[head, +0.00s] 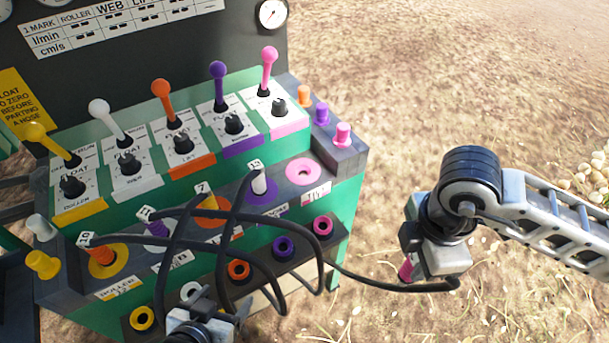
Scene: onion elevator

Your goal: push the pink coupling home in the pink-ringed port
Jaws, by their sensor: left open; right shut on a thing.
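The pink coupling (406,269) is in my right gripper (420,262), which is shut on it to the right of the green stand, over the ground. The jaws hide most of the coupling. A black hose (385,283) runs between the stand and this gripper. The upper pink-ringed port (303,171) is at the right end of the upper port row, empty with its hole showing. A smaller pink ring (323,226) is at the right end of the lower row. My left gripper (205,322) is open at the bottom edge, in front of the lower row; its fingertips are partly unclear.
Black hoses (225,275) loop across the front of the stand. Levers, including a pink one (268,70), rise behind. A pink cap (342,135) stands on the right ledge.

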